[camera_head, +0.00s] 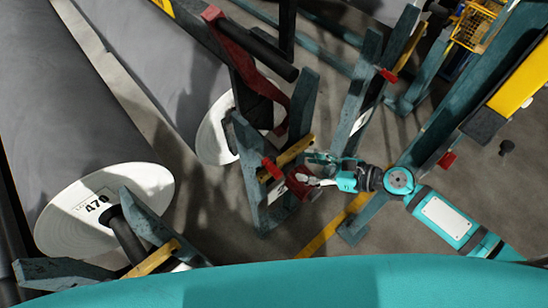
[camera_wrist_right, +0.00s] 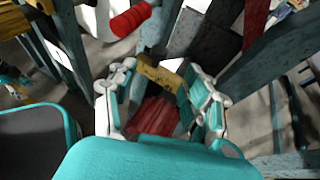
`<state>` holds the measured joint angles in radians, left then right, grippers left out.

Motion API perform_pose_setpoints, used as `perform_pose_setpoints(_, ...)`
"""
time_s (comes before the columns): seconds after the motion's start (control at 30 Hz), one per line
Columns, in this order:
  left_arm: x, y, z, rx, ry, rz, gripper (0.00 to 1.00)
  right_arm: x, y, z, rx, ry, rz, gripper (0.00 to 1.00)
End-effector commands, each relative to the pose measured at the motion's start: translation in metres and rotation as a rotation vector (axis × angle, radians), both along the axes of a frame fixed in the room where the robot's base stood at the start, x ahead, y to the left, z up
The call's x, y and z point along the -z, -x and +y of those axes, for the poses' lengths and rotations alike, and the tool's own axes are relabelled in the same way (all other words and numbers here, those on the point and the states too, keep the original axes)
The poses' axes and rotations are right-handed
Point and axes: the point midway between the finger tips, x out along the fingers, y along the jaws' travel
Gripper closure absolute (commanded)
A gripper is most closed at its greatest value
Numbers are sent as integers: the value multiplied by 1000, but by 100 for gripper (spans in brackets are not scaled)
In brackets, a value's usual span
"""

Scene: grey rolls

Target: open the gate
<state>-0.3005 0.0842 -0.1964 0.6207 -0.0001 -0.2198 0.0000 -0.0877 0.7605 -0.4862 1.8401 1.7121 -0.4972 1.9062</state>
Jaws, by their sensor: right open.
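The gate seems to be the yellow bar (camera_head: 290,155) across the slot of a teal roll stand (camera_head: 254,180), but I cannot tell for certain. A red block (camera_head: 299,184) sits at its right side, and a red grip (camera_head: 271,168) at its left. My right gripper (camera_head: 310,172) is at the red block. In the right wrist view, its open fingers (camera_wrist_right: 160,80) lie on both sides of the red block (camera_wrist_right: 155,115), with the yellow bar (camera_wrist_right: 160,74) just beyond. Whether the fingers touch the block is unclear. My left gripper is out of view.
Large grey rolls with white end discs (camera_head: 103,210) fill the left. A dark red arm (camera_head: 240,50) with a black bar stands above the stand. Other teal stands (camera_head: 365,90) rise close to my right arm. A yellow floor line (camera_head: 330,228) crosses the floor below.

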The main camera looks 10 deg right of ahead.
Motion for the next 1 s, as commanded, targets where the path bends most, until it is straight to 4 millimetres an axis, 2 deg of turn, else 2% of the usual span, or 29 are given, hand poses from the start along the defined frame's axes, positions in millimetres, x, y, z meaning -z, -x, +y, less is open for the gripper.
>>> perform_pose_setpoints(0.3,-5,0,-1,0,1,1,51,26,-35,55,1,-2,-1,50)
perform_pose_setpoints(0.5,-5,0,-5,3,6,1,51,38,-49,78,2,0,-2,50)
perform_pose_setpoints(0.7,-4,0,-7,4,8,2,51,43,-54,88,1,2,-1,50)
perform_pose_setpoints(0.97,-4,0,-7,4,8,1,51,44,-54,88,1,2,-1,50)
perform_pose_setpoints(1.0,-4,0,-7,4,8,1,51,43,-54,88,1,2,-1,55)
